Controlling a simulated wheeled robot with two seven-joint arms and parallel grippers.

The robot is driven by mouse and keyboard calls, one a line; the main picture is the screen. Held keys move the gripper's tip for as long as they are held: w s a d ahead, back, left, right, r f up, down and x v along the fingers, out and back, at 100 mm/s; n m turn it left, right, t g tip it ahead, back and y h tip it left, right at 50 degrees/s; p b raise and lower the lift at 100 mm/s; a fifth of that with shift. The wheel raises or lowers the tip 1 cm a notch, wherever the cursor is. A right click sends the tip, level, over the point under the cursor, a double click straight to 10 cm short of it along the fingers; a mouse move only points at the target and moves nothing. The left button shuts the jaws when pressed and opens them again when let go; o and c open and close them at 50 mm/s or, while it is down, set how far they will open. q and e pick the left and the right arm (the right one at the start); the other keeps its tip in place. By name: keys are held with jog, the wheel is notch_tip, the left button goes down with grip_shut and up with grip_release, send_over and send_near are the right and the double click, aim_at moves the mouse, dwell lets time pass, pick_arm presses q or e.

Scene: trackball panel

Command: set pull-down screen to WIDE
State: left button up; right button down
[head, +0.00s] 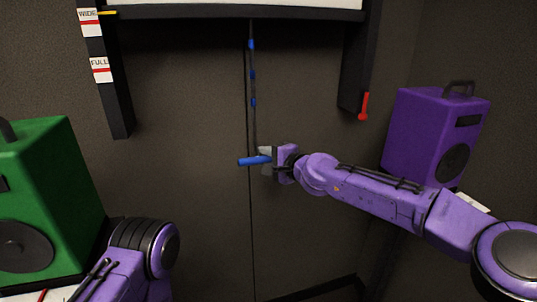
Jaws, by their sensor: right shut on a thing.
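The pull-down screen (235,4) shows only its white lower part and dark bottom bar (235,13) at the top of the view. A cord (252,75) with blue bands hangs from the bar down to a blue handle (249,161). My right gripper (264,158) is shut on the blue handle. A WIDE label (89,22) and a FULL label (100,69) sit on the dark left post. A yellow pointer (106,13) lies level with the WIDE label, near its upper part. My left arm shows at lower left; its gripper is out of view.
A green speaker (45,190) stands at left and a purple speaker (430,135) at right. A red lever (364,106) hangs at the dark right post (357,65). The wall around the cord is clear.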

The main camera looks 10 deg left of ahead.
jog(key=shift+w+d+f+b, duration=0.1)
jog(key=shift+f+b, duration=0.2)
jog(key=shift+f, duration=0.5)
jog(key=c, duration=1.2)
grip_release()
jog(key=shift+c, duration=0.2)
jog(key=shift+d+r, duration=0.1)
jog(key=shift+d, duration=0.1)
jog(key=b+v, duration=0.2)
jog(key=v, duration=0.8)
jog(key=shift+s+d, duration=0.25)
